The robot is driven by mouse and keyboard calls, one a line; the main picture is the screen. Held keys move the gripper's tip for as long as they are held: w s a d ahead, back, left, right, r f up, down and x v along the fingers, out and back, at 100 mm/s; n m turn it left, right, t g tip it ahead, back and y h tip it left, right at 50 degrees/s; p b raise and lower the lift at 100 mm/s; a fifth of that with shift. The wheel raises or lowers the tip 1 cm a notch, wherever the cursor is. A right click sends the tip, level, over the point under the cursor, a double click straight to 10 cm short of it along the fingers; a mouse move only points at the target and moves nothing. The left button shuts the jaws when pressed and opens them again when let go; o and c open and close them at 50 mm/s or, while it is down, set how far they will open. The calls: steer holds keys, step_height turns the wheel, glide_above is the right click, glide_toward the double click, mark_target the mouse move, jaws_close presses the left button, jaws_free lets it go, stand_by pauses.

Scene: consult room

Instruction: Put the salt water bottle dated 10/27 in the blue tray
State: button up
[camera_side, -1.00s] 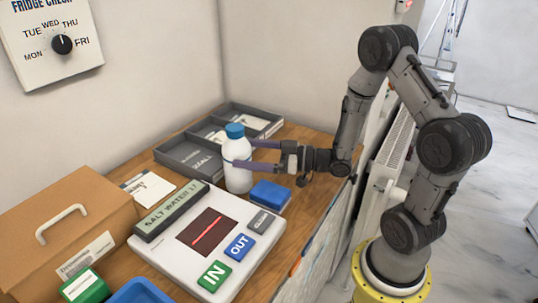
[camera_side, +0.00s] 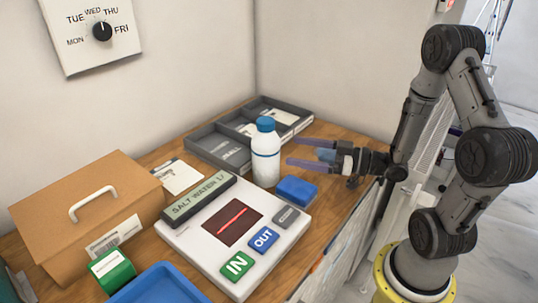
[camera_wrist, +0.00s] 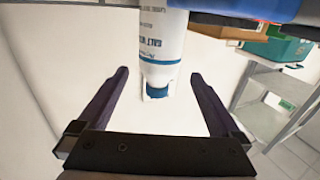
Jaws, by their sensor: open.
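A white bottle with a blue cap (camera_side: 266,155) stands upright on the wooden counter, behind the scanner device. Its date cannot be read in either view. In the wrist view the bottle (camera_wrist: 163,40) appears upside down, with "SALT WATER" lettering, beyond the fingertips. My gripper (camera_side: 293,152) is open and empty, to the right of the bottle and apart from it. The blue tray (camera_side: 160,288) is at the front edge of the picture, partly cut off.
The white scanner device (camera_side: 205,240) has a display reading "SALT WATER 1…", a red line and IN and OUT buttons. A blue block (camera_side: 297,190) lies right of it. A grey divided tray (camera_side: 218,150) is behind; a cardboard box (camera_side: 85,215) and green block (camera_side: 112,270) are left.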

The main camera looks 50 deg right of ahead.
step_height(320, 180, up, 20)
steer(key=w+d+r+n+g+h, duration=0.1)
steer(key=w+d+g+h, duration=0.2)
steer(key=w+d+h, duration=0.55)
steer(key=w+d+r+n+g+h, duration=0.15)
steer(key=w+d+h, duration=0.4)
steer(key=d, duration=0.55)
steer(key=n+g+y, duration=0.7)
steer(key=n+g, duration=0.5)
glide_above(268, 119)
step_height(268, 119, down, 3)
step_height(268, 119, down, 4)
steer(key=shift+f, duration=0.1)
step_height(268, 119, down, 9)
steer(key=shift+w+f, duration=0.1)
steer(key=shift+a+f, duration=0.2)
steer(key=shift+f, duration=1.15)
steer(key=shift+a+f, duration=0.15)
steer(key=shift+f, duration=1.2)
steer(key=shift+r, duration=0.15)
jaws_close()
